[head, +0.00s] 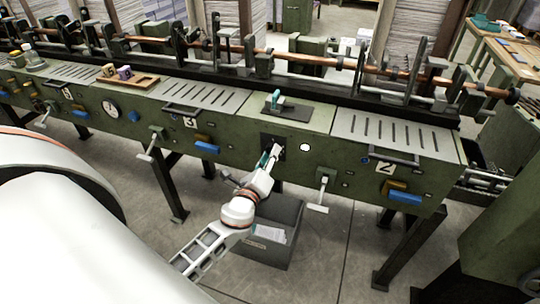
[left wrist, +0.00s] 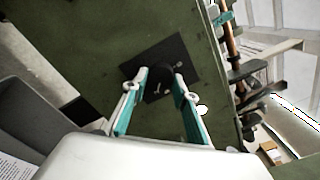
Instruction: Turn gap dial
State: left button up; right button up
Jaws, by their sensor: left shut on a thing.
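The gap dial (left wrist: 158,86) is a round black knob on a dark square plate (left wrist: 177,50) in the left wrist view. The plate also shows on the green front of the machine in the head view (head: 265,137). There the dial is mostly hidden by my gripper. My left gripper (head: 273,151) reaches up to the plate from below. My right gripper is in neither view.
A grey bin (head: 272,235) with papers stands on the floor below the dial. A white lever handle (head: 319,196) and a blue block (head: 405,198) stick out of the machine front to the right. A white round spot (head: 305,147) is just right of the plate.

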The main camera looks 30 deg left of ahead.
pick_arm(q)
jog(key=o, duration=1.1)
jog(key=shift+c, duration=0.2)
jog(key=shift+s, duration=0.15)
jog(key=v, duration=1.1)
jog(key=shift+s, duration=0.35)
jog(key=shift+d+f, duration=0.1)
